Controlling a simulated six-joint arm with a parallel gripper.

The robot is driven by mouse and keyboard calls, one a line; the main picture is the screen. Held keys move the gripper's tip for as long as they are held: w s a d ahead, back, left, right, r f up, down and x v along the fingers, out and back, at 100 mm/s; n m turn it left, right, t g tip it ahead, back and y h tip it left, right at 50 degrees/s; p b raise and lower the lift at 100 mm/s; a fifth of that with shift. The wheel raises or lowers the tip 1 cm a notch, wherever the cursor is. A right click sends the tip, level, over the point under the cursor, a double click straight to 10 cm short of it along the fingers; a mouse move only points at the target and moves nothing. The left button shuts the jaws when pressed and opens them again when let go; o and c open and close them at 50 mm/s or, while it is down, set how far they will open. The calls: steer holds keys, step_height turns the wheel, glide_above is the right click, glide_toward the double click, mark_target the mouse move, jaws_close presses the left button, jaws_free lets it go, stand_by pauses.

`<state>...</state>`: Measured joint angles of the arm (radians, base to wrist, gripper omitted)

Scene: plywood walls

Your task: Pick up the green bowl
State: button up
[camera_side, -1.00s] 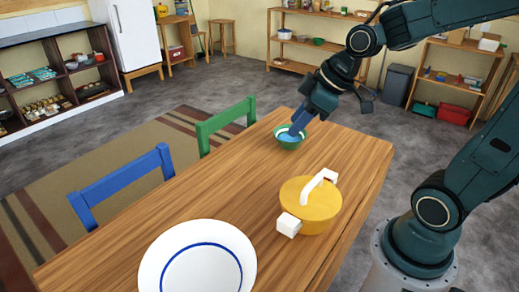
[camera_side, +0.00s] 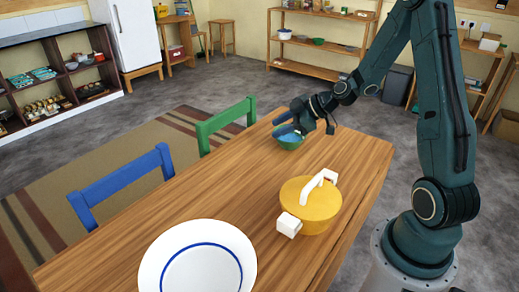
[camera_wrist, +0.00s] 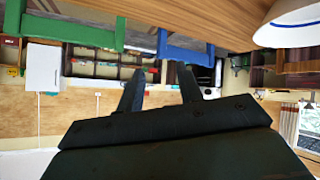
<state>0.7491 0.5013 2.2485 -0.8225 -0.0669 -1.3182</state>
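The green bowl (camera_side: 291,144) stands upright near the far end of the wooden table in the side view, with a blue inside partly hidden by my gripper. My gripper (camera_side: 282,123) reaches over the bowl from the right, lying nearly level with its fingers pointing left. In the side view I cannot tell whether the fingers touch the rim. In the wrist view my gripper's two dark fingers (camera_wrist: 160,72) are spread with nothing visible between them. The bowl does not show in the wrist view.
A yellow pot (camera_side: 309,209) with white handles and a white plate (camera_side: 168,274) with a blue ring stand on the table (camera_side: 215,192). A green chair (camera_side: 226,122) and a blue chair (camera_side: 122,184) line its left edge. The table between bowl and pot is clear.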

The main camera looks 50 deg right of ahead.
steer(key=s+d+f+m+t+h, duration=0.3)
steer(key=d+f+t+h, duration=0.15)
steer(key=d+f, duration=1)
steer(key=shift+h, duration=0.25)
steer(key=shift+w+d+f, duration=0.2)
steer(key=shift+w+d, duration=0.1)
steer(key=shift+w, duration=0.95)
steer(key=shift+w+d+f, duration=0.15)
steer(key=shift+w+d, duration=0.15)
steer(key=shift+w, duration=0.95)
steer(key=shift+w+d+f, duration=0.2)
steer(key=shift+w+d, duration=0.1)
steer(key=shift+w, duration=0.95)
steer(key=shift+w+f, duration=0.1)
steer(key=shift+w, duration=0.1)
steer(key=shift+d+x, duration=0.2)
steer(key=shift+x, duration=2.4)
steer(key=shift+f, duration=0.15)
jaws_close()
